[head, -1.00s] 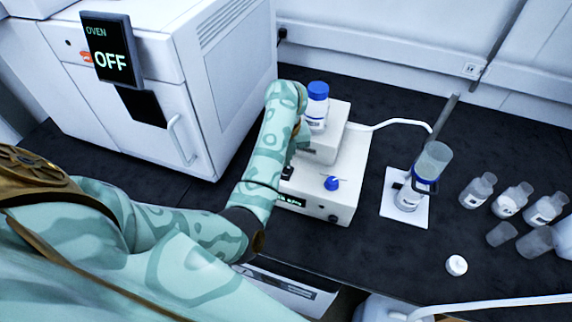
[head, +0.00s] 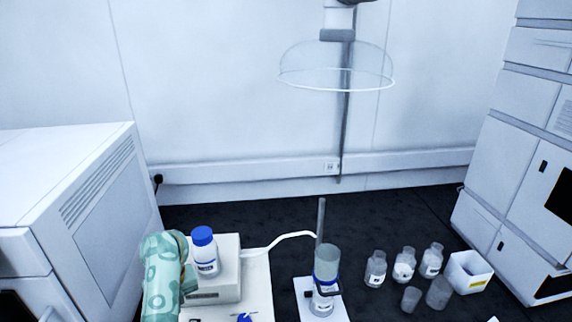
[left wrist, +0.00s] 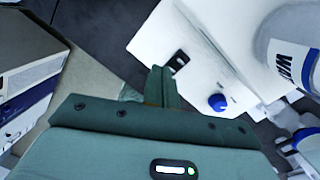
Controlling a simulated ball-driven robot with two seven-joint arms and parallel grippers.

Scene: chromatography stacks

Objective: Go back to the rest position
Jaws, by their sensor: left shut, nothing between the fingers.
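My left arm (head: 163,278), in a pale green patterned sleeve, stands at the lower left of the head view. It is just left of the white device with the blue-capped bottle (head: 205,252) on top. The fingers of my left gripper cannot be made out there. In the left wrist view my left gripper (left wrist: 161,82) is shut and empty. It is close to the white device (left wrist: 190,38), by its black switch (left wrist: 178,61) and blue knob (left wrist: 217,102). My right gripper is in no view.
A white oven (head: 95,215) stands at the left. A clear cylinder (head: 327,262) on a stand, several small bottles (head: 375,268) and a white bin (head: 468,272) are to the right. A tall instrument stack (head: 525,150) closes the right side. The dark bench (head: 400,215) behind is clear.

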